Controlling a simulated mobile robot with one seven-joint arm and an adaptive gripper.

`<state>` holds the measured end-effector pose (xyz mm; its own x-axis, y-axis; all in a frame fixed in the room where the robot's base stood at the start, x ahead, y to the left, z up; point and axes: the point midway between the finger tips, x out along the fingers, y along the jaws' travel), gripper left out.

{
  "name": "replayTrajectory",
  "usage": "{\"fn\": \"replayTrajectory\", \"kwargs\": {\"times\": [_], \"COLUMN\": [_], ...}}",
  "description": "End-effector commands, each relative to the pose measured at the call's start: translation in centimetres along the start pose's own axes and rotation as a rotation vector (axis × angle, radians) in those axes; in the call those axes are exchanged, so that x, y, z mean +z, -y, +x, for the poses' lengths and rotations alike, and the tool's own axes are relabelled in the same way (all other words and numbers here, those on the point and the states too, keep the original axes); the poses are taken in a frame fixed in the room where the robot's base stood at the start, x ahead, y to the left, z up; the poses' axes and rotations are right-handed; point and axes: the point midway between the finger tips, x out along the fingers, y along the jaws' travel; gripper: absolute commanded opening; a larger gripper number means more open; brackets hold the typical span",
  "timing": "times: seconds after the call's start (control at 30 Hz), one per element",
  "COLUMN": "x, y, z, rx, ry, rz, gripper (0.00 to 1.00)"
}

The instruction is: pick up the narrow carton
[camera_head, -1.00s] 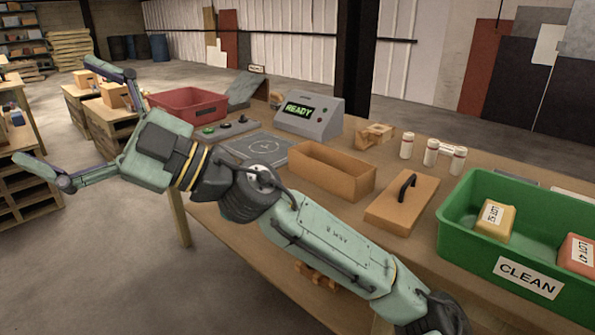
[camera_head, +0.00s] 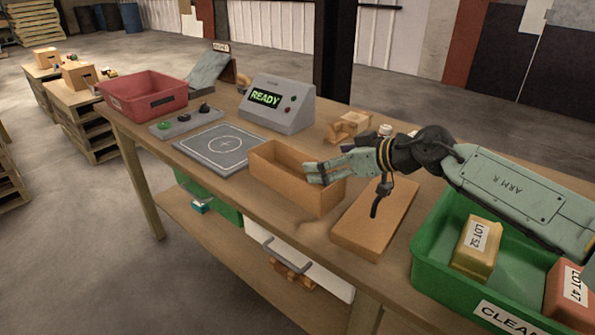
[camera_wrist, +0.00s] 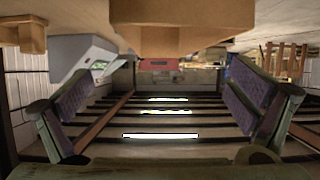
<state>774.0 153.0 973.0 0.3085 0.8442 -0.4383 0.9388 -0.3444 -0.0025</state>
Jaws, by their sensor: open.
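A yellow block labelled LOT 52 (camera_head: 476,247) and an orange block labelled LOT 47 (camera_head: 570,290) lie in the green CLEAN bin (camera_head: 425,250). My gripper (camera_head: 312,172) is in the head view, pointing left across the right end of an open tan box (camera_head: 275,178). Whether it touches the box cannot be told. In the wrist view, which looks upside down, my gripper (camera_wrist: 160,95) has its purple-padded fingers wide apart with nothing between them. A tan box (camera_wrist: 180,38) shows at the top there.
A READY console (camera_head: 285,105), a grey crosshair plate (camera_head: 218,148), a button panel (camera_head: 185,122) and a red bin (camera_head: 143,97) stand left. A wooden piece (camera_head: 348,124) sits behind.

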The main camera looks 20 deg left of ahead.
Motion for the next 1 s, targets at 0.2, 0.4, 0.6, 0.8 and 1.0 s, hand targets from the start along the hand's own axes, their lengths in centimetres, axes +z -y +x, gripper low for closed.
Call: {"fn": "replayTrajectory", "kwargs": {"times": [0.2, 0.4, 0.6, 0.8, 1.0], "x": [-0.3, -0.5, -0.7, -0.4, -0.4], "y": [0.2, 0.4, 0.7, 0.7, 0.7], "z": [3.1, 4.7, 7.8, 8.9, 8.9], "rx": [-0.003, -0.005, -0.005, -0.002, -0.001], "ry": [-0.003, -0.003, -0.004, -0.004, -0.004], "rz": [-0.002, -0.002, -0.002, -0.003, -0.003], "gripper": [1.0, 1.0, 1.0, 1.0, 0.97]}}
